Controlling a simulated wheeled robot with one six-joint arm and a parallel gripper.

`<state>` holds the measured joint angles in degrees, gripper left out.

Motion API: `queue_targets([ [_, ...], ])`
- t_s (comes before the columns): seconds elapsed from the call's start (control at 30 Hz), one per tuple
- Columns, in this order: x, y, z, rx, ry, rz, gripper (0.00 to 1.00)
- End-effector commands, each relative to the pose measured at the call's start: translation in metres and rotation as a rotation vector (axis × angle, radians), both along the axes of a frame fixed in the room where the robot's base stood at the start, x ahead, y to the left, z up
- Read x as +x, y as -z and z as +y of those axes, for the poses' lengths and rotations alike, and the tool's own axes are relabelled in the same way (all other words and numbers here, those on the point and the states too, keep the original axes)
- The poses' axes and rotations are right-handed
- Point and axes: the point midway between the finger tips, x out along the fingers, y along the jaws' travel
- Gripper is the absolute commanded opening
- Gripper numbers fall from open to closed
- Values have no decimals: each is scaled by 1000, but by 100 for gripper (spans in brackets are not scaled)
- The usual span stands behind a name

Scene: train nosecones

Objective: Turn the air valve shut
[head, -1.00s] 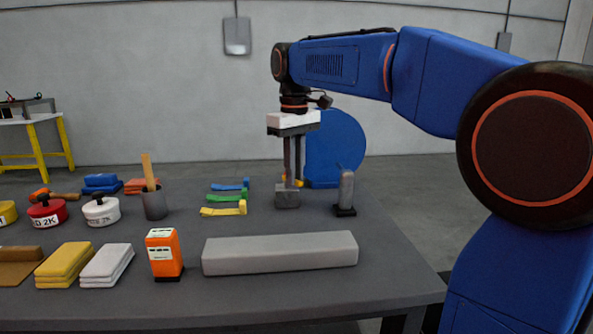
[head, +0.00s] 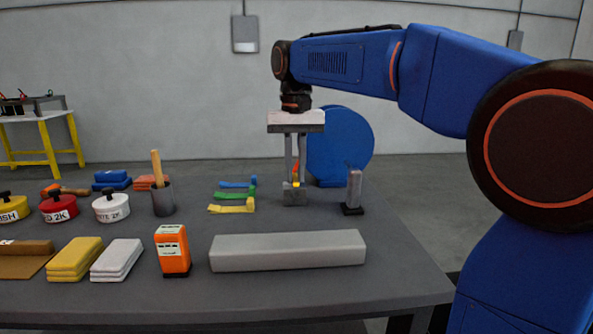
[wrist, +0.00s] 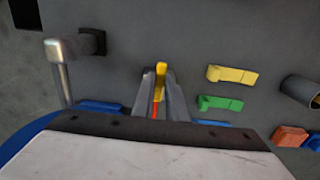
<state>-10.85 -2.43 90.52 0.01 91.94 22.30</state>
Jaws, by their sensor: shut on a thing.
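The air valve is a small grey block (head: 294,199) on the table with a yellow part on top and a red-orange lever (head: 296,172). My gripper (head: 295,181) points straight down over the valve, with its two fingers on either side of the lever. In the wrist view my gripper (wrist: 161,98) is closed around the lever, and the yellow part (wrist: 161,72) shows between the fingertips. The red of the lever (wrist: 155,110) shows as a thin strip between the fingers. The grey block is mostly hidden there.
A grey upright cylinder on a black base (head: 353,192) stands close right of the valve. Yellow, green and blue clips (head: 236,196) lie to the left. A long grey bar (head: 288,250) lies in front. A large blue round thing (head: 340,145) stands behind.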

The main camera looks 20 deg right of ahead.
Motion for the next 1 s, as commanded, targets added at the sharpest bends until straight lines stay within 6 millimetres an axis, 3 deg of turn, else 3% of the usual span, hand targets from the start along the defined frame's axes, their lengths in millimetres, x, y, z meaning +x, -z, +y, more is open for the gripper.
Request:
queue_targets([
  [0.47, 1, -1, 0, 0, 13, -3, 0],
  [0.5, 1, -1, 0, 0, 13, -3, 20],
  [0.57, 1, -1, 0, 0, 12, -3, 31],
  [1.0, 1, -10, 0, 1, 12, -2, 31],
])
